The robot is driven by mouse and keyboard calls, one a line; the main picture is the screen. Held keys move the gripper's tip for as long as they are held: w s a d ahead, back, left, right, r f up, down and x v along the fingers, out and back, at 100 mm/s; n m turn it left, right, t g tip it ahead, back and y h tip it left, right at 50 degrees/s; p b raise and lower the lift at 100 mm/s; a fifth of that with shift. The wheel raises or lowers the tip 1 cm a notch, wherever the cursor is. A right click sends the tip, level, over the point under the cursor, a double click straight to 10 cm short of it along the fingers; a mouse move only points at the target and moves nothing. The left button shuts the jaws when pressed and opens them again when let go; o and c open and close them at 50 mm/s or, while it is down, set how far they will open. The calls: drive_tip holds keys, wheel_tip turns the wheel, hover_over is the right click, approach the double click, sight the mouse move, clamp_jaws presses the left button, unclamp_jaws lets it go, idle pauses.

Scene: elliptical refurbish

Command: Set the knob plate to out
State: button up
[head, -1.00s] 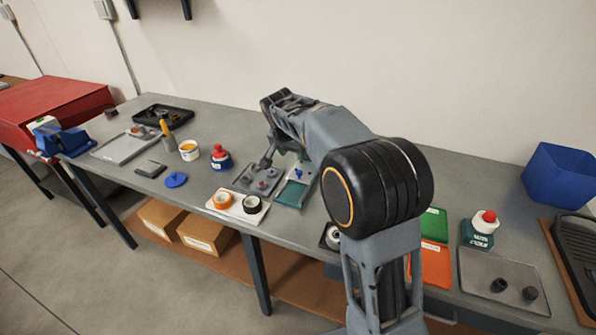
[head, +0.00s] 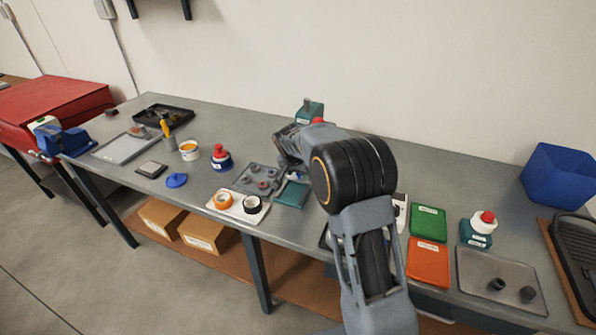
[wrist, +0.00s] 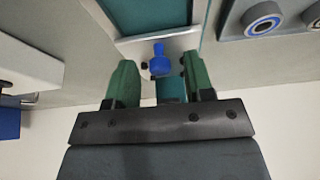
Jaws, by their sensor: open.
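A teal panel with a pale strip along its edge, which looks like the knob plate (wrist: 158,18), lies ahead of my gripper in the wrist view. A blue knob (wrist: 160,65) stands at its pale strip. My gripper (wrist: 158,70) is open, with one green finger on each side of the blue knob. I see gaps between the fingers and the knob; contact is not clear. In the head view the teal panel (head: 291,195) is partly hidden by my arm, and my gripper is mostly hidden there too. No out marking can be read.
A grey plate with several dark round parts (head: 248,184) sits just left of the panel. A white tray (head: 226,212) with orange and black rolls is in front. A teal bottle with a red cap (head: 308,110) stands behind. Green (head: 429,224) and orange (head: 428,260) panels lie right.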

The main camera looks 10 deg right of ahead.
drive_tip(key=shift+c, duration=0.2)
clamp_jaws()
idle(0.3)
